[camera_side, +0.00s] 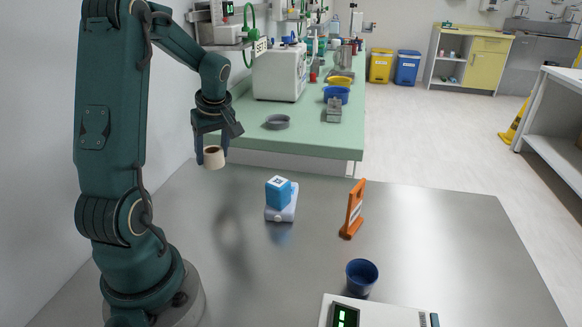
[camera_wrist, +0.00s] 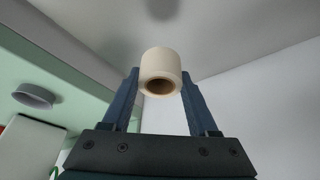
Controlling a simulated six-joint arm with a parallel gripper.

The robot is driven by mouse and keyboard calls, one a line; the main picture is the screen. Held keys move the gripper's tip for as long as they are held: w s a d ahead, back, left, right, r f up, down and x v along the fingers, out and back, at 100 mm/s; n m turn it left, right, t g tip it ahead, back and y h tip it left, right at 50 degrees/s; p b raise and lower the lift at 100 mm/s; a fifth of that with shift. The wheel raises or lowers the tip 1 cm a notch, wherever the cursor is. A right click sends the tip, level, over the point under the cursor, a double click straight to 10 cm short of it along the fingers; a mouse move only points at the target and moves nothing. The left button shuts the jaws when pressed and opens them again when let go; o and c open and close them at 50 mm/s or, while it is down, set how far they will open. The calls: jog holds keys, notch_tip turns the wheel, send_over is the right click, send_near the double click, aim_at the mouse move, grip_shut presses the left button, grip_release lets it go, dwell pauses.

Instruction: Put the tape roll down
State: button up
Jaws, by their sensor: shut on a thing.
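The tape roll (camera_side: 214,157) is cream with a brown core. My gripper (camera_side: 212,150) is shut on it and holds it in the air above the back left of the metal table (camera_side: 420,215). In the wrist view the roll (camera_wrist: 161,70) sits between the two dark blue fingers of my gripper (camera_wrist: 160,85), with its open core towards the camera. A gap of air shows between the roll and the table in the side view.
A blue and white box (camera_side: 279,191) on a pale base, an orange stand (camera_side: 352,208), a blue cup (camera_side: 361,276) and a scale (camera_side: 385,315) stand on the table. A green bench (camera_side: 310,138) with a grey ring dish (camera_side: 276,122) is behind. The table's left middle is clear.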

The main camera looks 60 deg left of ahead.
send_over(213, 209)
jog(key=d, duration=0.1)
jog(key=shift+m, duration=0.4)
jog(key=shift+d+f, duration=0.2)
jog(key=shift+f, duration=3.6)
jog(key=shift+f, duration=0.15)
jog(key=o, duration=1.3)
jog(key=shift+o, duration=0.2)
